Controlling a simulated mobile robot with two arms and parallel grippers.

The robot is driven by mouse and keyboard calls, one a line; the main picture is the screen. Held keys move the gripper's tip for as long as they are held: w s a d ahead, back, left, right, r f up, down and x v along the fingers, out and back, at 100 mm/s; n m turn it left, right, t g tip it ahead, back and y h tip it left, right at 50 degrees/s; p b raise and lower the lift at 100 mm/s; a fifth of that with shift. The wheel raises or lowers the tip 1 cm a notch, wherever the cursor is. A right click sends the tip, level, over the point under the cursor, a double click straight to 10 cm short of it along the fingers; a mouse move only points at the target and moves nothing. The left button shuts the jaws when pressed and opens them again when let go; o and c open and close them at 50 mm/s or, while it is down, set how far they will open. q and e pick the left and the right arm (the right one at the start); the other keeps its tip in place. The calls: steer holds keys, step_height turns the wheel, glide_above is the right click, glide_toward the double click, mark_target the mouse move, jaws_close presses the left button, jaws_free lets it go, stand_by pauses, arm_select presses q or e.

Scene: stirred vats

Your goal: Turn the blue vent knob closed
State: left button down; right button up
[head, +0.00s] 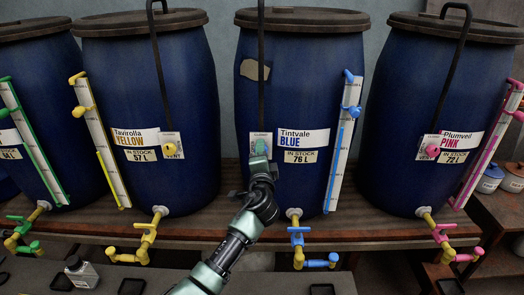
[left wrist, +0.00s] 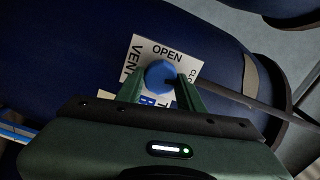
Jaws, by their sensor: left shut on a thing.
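The blue vat (head: 305,105) labelled "Tintvale BLUE" stands on the bench in the head view. Its round blue vent knob (left wrist: 160,72) shows in the left wrist view on a white plate (left wrist: 139,47) marked "VENT", "OPEN" and a partly hidden "CLO…". My left gripper (head: 260,150) reaches up to this vent at the vat's front, hiding the knob in the head view. In the left wrist view its two green fingers (left wrist: 161,86) are shut on the knob, one on either side. I cannot tell which way the knob points. My right gripper is not in view.
The yellow vat (head: 150,90) and its vent knob (head: 170,149) stand to the left, the pink vat (head: 430,90) to the right. A dark stirring rod (head: 261,80) runs down just above the blue vent. A blue tap (head: 297,238) sticks out below.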

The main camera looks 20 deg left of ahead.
arm_select(q)
steer(key=shift+f+m+p, duration=0.15)
steer(key=shift+m+p, duration=0.2)
steer(key=shift+m, duration=0.75)
steer(key=c, duration=0.9)
jaws_free()
steer(key=shift+s, duration=0.1)
steer(key=b+v, duration=0.1)
steer(key=v, duration=0.6)
steer(key=shift+s, duration=0.35)
steer(key=shift+d, duration=0.15)
